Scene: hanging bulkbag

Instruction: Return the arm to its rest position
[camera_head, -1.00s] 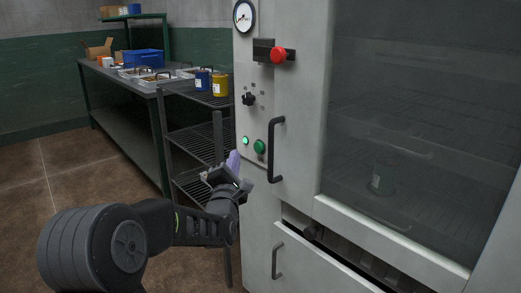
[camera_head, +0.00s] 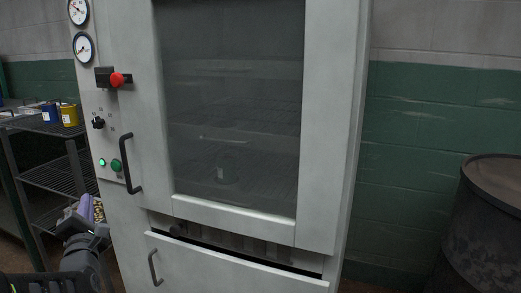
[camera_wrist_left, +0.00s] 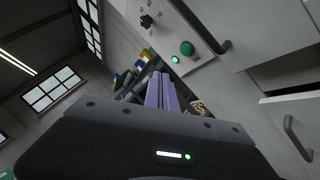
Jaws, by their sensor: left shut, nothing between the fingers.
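My left gripper (camera_head: 86,210) is at the lower left of the head view, in front of the wire shelf and left of the grey cabinet (camera_head: 340,150). Its purple fingers point up and are shut with nothing between them. The fingers also show in the left wrist view (camera_wrist_left: 161,92), pressed side by side. They are apart from the cabinet's door handle (camera_head: 130,164) and buttons. My right gripper is in neither view.
The cabinet has a glass window (camera_head: 235,120) with a can dimly visible behind it. Its lower drawer (camera_head: 230,265) stands slightly open. A dark drum (camera_head: 485,225) stands at the right. A wire shelf (camera_head: 60,178) with blue and yellow cans is at the left.

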